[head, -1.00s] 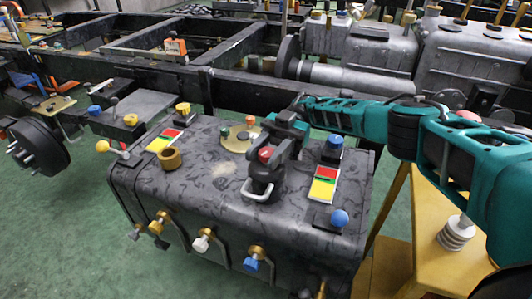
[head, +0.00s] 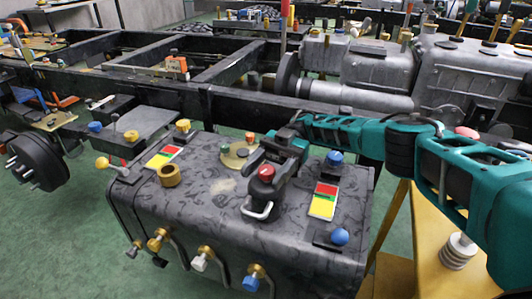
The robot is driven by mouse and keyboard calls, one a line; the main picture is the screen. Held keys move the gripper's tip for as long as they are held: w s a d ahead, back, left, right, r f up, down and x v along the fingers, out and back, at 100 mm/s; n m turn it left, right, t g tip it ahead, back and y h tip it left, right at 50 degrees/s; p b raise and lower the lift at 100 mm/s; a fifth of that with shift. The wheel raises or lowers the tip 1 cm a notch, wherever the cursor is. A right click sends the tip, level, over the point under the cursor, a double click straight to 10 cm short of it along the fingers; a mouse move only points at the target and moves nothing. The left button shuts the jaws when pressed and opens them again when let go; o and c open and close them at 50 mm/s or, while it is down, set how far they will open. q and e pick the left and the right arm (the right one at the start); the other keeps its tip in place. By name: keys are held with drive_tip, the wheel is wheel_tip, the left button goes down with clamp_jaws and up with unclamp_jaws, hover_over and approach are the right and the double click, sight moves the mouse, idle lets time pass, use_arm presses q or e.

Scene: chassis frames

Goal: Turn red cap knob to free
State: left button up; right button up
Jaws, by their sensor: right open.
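The red cap knob (head: 267,172) is a red cap on a black body, with a pale curved handle at its front. It stands on the dark patterned top of a box-shaped tank. My right gripper (head: 268,168) comes in from the right behind the knob. Its black fingers are open, one reaching to the left behind the cap and one to its right. I cannot tell whether either finger touches the knob. My left gripper is not in view.
A dark chassis frame (head: 240,110) runs behind the tank (head: 220,220).

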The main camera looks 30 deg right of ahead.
sight(266, 170)
drive_tip(key=shift+r, duration=0.35)
wheel_tip(266, 170, up, 5)
drive_tip(key=p, duration=0.2)
drive_tip(key=shift+p, duration=0.4)
use_arm(q)
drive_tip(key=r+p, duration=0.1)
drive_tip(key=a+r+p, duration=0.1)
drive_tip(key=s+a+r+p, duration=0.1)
drive_tip(key=p, duration=0.1)
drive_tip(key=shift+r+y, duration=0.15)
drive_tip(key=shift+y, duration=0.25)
use_arm(e)
wheel_tip(266, 170, up, 14)
drive_tip(key=shift+r, duration=0.15)
drive_tip(key=shift+a, duration=0.1)
